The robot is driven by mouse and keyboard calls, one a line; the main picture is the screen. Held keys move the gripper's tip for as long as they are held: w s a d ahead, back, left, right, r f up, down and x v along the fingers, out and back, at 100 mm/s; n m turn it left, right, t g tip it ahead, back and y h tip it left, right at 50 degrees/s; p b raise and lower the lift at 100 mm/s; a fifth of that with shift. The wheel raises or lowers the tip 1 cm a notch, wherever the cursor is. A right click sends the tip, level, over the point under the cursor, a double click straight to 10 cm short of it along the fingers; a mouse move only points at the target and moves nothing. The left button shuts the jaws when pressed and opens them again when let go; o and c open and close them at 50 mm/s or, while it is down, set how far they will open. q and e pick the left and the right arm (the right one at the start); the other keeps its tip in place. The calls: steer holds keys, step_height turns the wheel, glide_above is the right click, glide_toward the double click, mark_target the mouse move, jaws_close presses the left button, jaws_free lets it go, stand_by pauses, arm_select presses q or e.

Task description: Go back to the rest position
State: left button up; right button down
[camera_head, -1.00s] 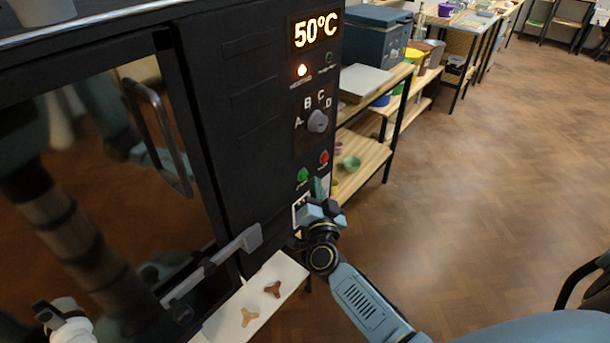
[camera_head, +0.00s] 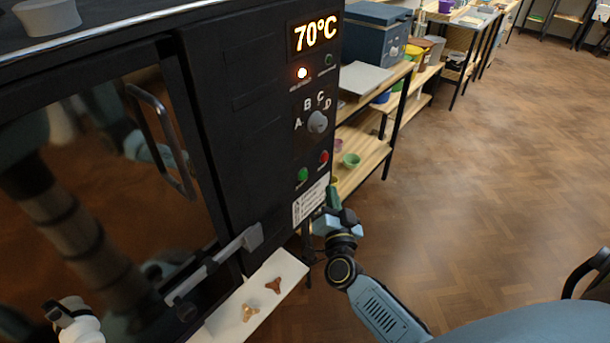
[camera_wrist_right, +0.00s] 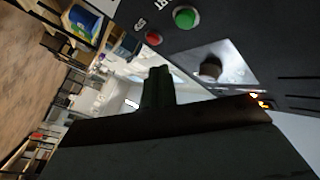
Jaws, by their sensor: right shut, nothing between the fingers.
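My right gripper (camera_head: 332,200) is shut and empty, a little in front of the lower right corner of the black kiln panel (camera_head: 262,110), below the green button (camera_head: 303,174) and the red button (camera_head: 324,156). It touches neither button. In the right wrist view its closed fingers (camera_wrist_right: 158,85) point toward the panel, where the green button (camera_wrist_right: 185,17) and red button (camera_wrist_right: 153,37) show apart from them.
A white shelf (camera_head: 283,268) below the kiln holds two small three-armed pieces, one dark (camera_head: 273,285) and one tan (camera_head: 249,312). The kiln door handle (camera_head: 160,140) juts out. Wooden racks (camera_head: 362,160) stand behind at right. The floor (camera_head: 500,190) at right is open.

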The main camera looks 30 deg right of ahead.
stand_by(0.3)
steer(key=s+a+f+n+g+y, duration=0.25)
steer(key=s+f, duration=0.25)
steer(key=f, duration=0.5)
steer(key=s+a+f+n+g+y, duration=0.25)
steer(key=s+f+n, duration=0.2)
steer(key=f, duration=0.45)
steer(key=s+a+f+n+g+y, duration=0.25)
steer(key=s+f, duration=0.25)
steer(key=f, duration=0.5)
steer(key=s+f+n+g, duration=0.1)
steer(key=s+f+g, duration=0.2)
steer(key=s, duration=0.7)
steer(key=s+f+n+g, duration=0.2)
steer(key=s+f+g, duration=0.1)
steer(key=s+f, duration=0.4)
steer(key=s+f+n+g+b, duration=0.1)
steer(key=s+f, duration=0.4)
steer(key=s, duration=0.8)
steer(key=shift+d+n+g, duration=0.4)
steer(key=shift+n+g, duration=0.05)
steer(key=shift+g, duration=0.8)
